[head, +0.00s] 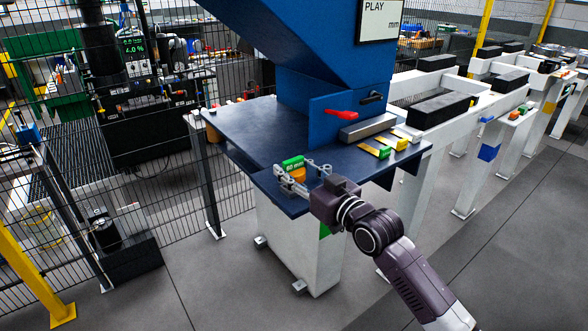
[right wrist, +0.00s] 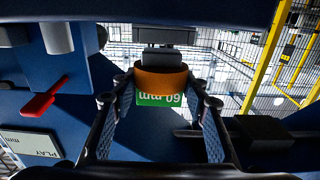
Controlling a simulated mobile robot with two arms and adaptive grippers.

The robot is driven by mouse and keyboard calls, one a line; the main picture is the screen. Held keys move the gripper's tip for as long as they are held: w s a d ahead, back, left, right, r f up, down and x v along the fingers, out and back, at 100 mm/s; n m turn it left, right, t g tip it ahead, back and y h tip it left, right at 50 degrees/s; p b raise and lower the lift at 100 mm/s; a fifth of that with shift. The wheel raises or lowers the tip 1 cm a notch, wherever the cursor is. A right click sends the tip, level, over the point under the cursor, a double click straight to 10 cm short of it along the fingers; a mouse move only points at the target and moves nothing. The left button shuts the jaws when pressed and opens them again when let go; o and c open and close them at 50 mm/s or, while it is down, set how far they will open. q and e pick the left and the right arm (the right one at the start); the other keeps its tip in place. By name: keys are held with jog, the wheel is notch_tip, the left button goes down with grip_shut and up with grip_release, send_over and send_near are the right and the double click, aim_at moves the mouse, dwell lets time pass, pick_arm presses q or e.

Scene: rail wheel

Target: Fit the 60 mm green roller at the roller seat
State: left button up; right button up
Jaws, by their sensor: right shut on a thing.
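A green roller marked 60 mm (head: 293,162) shows at the front edge of the blue table, with an orange part (head: 298,175) against it. My right gripper (head: 302,172) is shut on the roller, its fingers on either side. In the right wrist view the green 60 mm face (right wrist: 160,101) appears upside down below the orange curved part (right wrist: 160,80), between the fingertips of my gripper (right wrist: 163,97). A dark grey block shows just behind the orange part. I cannot make out the roller seat clearly. My left gripper is not in view.
The table's left part is mostly clear. Wire fencing stands at the left.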

jog(key=shift+f+b, duration=0.8)
jog(key=shift+f, duration=0.45)
jog(key=o, duration=1.4)
jog(key=shift+c, duration=0.2)
jog(key=v, duration=1.2)
